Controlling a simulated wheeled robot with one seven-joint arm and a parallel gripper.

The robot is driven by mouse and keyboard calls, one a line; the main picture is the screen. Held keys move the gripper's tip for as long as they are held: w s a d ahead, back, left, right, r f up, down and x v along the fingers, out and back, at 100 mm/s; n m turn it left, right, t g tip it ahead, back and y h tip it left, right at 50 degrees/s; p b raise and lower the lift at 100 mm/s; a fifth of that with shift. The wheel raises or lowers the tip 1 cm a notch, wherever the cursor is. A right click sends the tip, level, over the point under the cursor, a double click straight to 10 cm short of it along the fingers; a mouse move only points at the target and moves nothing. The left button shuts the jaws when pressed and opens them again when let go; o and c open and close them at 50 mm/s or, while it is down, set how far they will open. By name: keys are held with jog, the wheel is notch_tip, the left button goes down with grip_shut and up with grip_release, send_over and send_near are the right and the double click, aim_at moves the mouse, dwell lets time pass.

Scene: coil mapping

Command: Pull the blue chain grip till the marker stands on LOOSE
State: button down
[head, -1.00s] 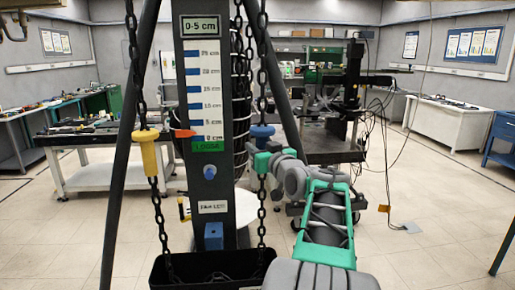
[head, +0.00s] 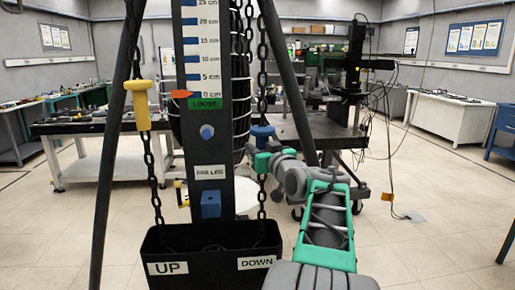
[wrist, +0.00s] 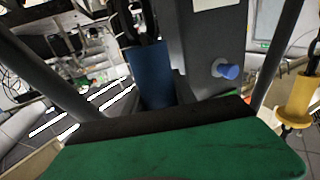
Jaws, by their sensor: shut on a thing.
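The blue chain grip (head: 262,132) hangs on the right chain, right of the dark post. My gripper (head: 262,156) is shut on it at its lower part. In the wrist view the blue grip (wrist: 150,75) stands up behind my green finger (wrist: 180,145), which hides its lower end. The orange marker (head: 181,93) points at the scale (head: 208,58) close to the 0 cm line, just above the green LOOSE band (head: 206,104). The yellow chain grip (head: 141,104) hangs on the left chain, higher than the blue one; it also shows in the wrist view (wrist: 297,100).
A black chain bin (head: 212,238) marked UP and DOWN sits below the post. Dark tripod legs (head: 112,150) flank it, one close behind my gripper. A blue knob (head: 207,132) is on the post.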

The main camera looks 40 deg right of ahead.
notch_tip(320, 180, down, 7)
jog(key=b, duration=0.3)
jog(key=shift+r+b, duration=0.2)
jog(key=shift+b, duration=0.2)
jog(key=c, duration=1)
grip_release()
jog(key=shift+r, duration=0.15)
jog(key=v, duration=0.7)
jog(key=shift+s+b, duration=0.35)
jog(key=shift+b, duration=0.05)
jog(key=shift+a, duration=0.15)
